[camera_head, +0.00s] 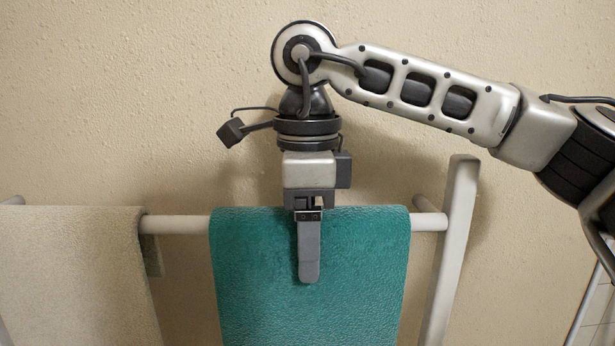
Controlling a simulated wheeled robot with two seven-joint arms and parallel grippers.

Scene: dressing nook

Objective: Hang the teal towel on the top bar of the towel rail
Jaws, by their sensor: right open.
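The teal towel (360,270) hangs draped over the top bar (180,228) of the towel rail, its front side hanging down out of the bottom of the view. My right gripper (309,275) is above the bar at the towel's middle, pointing down. One finger shows in front of the towel's face; the other finger is hidden. The jaws are open, and I cannot see whether the finger touches the cloth. The back side of the towel is hidden. My left gripper is not in view.
A beige towel (75,275) hangs over the same bar at the left, with a gap of bare bar before the teal one. The rail's right upright (450,255) stands just right of the teal towel. A plain wall (130,90) is close behind.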

